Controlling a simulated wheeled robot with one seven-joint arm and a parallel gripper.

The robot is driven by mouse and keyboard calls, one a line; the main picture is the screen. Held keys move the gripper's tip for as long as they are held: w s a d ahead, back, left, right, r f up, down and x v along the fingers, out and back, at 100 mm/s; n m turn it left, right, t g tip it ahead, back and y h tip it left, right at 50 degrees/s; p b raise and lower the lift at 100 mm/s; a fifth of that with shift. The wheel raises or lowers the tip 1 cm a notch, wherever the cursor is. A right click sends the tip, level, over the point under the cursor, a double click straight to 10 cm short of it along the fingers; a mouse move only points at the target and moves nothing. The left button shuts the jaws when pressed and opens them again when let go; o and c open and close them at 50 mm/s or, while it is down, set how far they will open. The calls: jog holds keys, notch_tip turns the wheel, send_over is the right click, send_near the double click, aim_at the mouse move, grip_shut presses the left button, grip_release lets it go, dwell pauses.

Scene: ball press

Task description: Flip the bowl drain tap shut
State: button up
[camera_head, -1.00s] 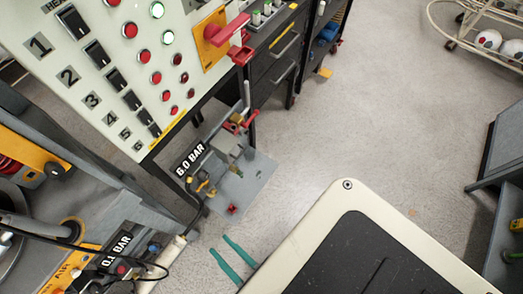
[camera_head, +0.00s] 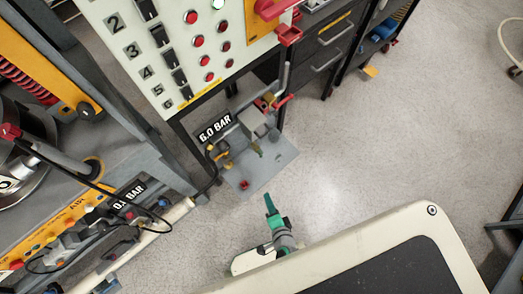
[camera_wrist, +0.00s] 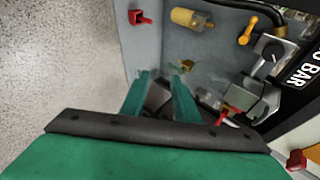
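Several small fittings sit on a grey panel (camera_head: 262,176) beside the 6.0 BAR label (camera_head: 214,129). A grey filter block (camera_head: 255,120) has a small greenish lever (camera_head: 257,150) under it, perhaps the bowl drain tap; I cannot tell for certain. The lever also shows small in the wrist view (camera_wrist: 183,67), just past the fingertips. My gripper (camera_head: 269,203) is green and sits in front of the panel, below the lever in the head view. In the wrist view my gripper (camera_wrist: 160,78) has its two fingers apart with nothing held between them. The palm hides the lower part of that view.
A red fitting (camera_wrist: 140,17), a brass cylinder (camera_wrist: 190,18) and a yellow handle (camera_wrist: 245,33) are on the same panel. A red handle (camera_wrist: 228,112) is close to the right finger. A control board (camera_head: 190,40) stands above. Floor (camera_head: 370,140) to the right is clear.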

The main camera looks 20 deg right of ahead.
jog(key=w+d+f+m+y, duration=0.2)
jog(key=w+d+f+m, duration=0.1)
jog(key=w+f+m, duration=0.5)
jog(key=m+t, duration=0.3)
jog(key=m, duration=0.6)
send_near(261, 156)
jog(key=shift+y, duration=0.3)
jog(key=x, duration=1)
jog(key=shift+w+d, duration=0.25)
jog(key=shift+w, duration=0.05)
grip_shut()
